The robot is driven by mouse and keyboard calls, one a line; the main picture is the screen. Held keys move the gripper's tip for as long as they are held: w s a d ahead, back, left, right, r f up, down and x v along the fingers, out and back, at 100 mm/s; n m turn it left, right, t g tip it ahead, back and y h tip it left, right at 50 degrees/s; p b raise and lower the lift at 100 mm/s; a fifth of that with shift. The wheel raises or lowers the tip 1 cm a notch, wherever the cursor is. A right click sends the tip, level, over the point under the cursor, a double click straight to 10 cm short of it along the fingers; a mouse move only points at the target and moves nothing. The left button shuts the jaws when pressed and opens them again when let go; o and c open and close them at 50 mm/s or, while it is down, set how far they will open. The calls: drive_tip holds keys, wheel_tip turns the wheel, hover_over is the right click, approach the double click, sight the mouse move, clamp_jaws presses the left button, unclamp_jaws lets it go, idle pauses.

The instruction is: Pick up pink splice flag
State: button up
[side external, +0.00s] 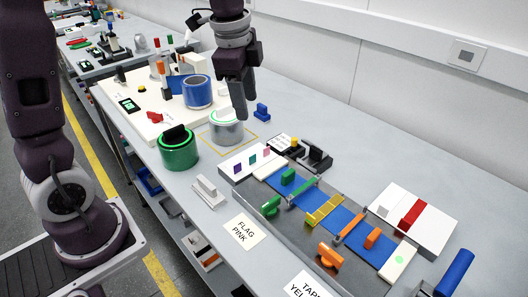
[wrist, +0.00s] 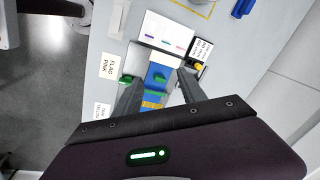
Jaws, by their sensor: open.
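The pink splice flag (side external: 266,153) stands upright at the right end of a row on a white holder (side external: 231,176), beside a teal flag (side external: 252,160) and a purple flag (side external: 238,168). In the wrist view the pink flag (wrist: 180,45) shows as a small thin strip beyond the fingertips. My gripper (side external: 243,112) is open and empty, raised above the bench. In the side view it overlaps the grey tin behind the holder. In the wrist view my gripper (wrist: 160,78) has its fingers spread over the blue track, apart from the flags.
A black fixture (side external: 316,156) stands close right of the flags. The blue splicing track (side external: 320,208) with green, yellow and orange parts runs toward the front. A green tin (side external: 178,149) and a "FLAG PINK" card (side external: 244,231) lie to the left.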

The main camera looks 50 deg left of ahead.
sight(266, 155)
drive_tip(key=w+a+f+m, duration=0.1)
drive_tip(key=w+f+m, duration=0.1)
drive_tip(key=w+f, duration=0.1)
drive_tip(key=w+a+f+m+g, duration=0.1)
drive_tip(key=w+f+m, duration=0.1)
drive_tip(key=f, duration=0.3)
drive_tip(key=w+a+f+m+g, duration=0.1)
drive_tip(key=w+a+f+m, duration=0.1)
drive_tip(key=w+f, duration=0.2)
drive_tip(key=shift+w+f+m, duration=0.3)
drive_tip(key=shift+f, duration=0.3)
drive_tip(key=f, duration=0.7)
drive_tip(key=shift+w+a+f, duration=0.1)
drive_tip(key=shift+w+a, duration=0.1)
drive_tip(key=shift+a, duration=0.05)
clamp_jaws()
